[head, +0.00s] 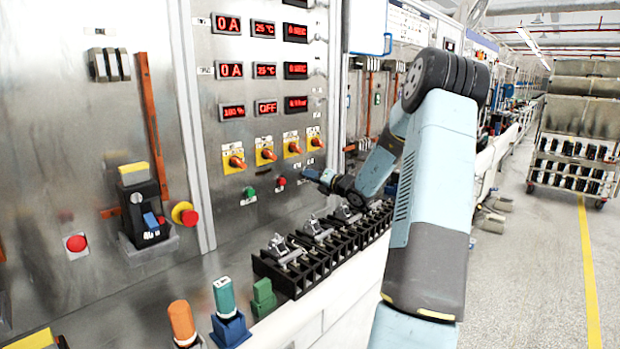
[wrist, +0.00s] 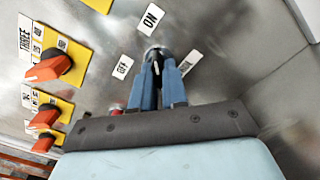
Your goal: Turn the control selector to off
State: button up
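The control selector (wrist: 157,51) is a small dark knob with a silvery collar on the metal panel. In the wrist view, an ON label stands above it, an OFF label to its left and another label to its right. My gripper (wrist: 158,68) has its two blue fingertips at the knob, one on each side, and looks shut on it. The fingers cover most of the knob, so its exact pointing direction is hard to tell. In the head view, my gripper (head: 312,175) reaches to the panel and hides the selector.
Orange rotary switches on yellow plates (head: 265,152) sit above left of my gripper. A green button (head: 249,192) and a red button (head: 282,181) are close by. Black terminal blocks with metal clamps (head: 287,250) stand on the bench below my arm.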

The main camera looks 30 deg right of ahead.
grip_shut()
jog(key=shift+w+d+r+n, duration=0.1)
jog(key=shift+n, duration=4.35)
jog(key=shift+w+d+n, duration=0.1)
jog(key=shift+n, duration=4.35)
jog(key=shift+a, duration=0.1)
jog(key=shift+o, duration=1.5)
grip_release()
jog(key=shift+s, duration=0.15)
jog(key=shift+o, duration=1.2)
